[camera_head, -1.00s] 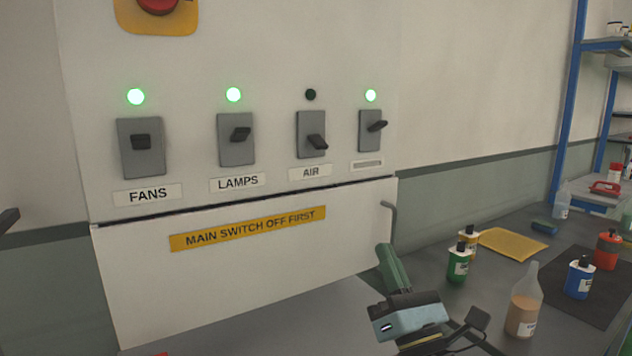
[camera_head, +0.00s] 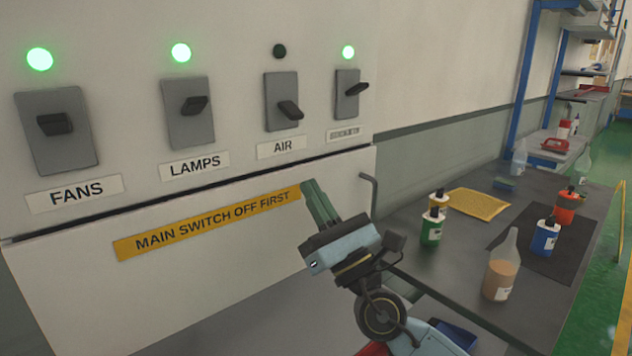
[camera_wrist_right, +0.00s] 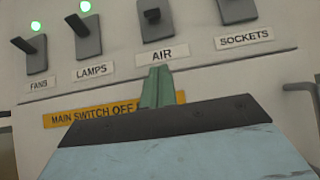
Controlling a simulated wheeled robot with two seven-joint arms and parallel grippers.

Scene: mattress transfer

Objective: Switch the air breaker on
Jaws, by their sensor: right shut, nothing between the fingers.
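The AIR breaker (camera_head: 282,101) is a grey plate on the white panel with a dark lever tilted downward. The lamp above it (camera_head: 279,51) is dark. Its AIR label (camera_head: 282,147) sits just below; the breaker's lower part also shows at the top of the right wrist view (camera_wrist_right: 155,20). My right gripper (camera_head: 318,200) is shut and empty, its green fingers pointing up, below the AIR label and apart from the lever. In the right wrist view the fingers (camera_wrist_right: 157,86) stand below the AIR label. My left gripper is not in view.
The FANS (camera_head: 56,130), LAMPS (camera_head: 189,113) and SOCKETS (camera_head: 347,94) breakers have green lamps lit. A bent handle (camera_head: 371,200) sticks out at the panel's right edge. A bench (camera_head: 440,270) with several bottles and a yellow pad (camera_head: 479,204) stands to the right.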

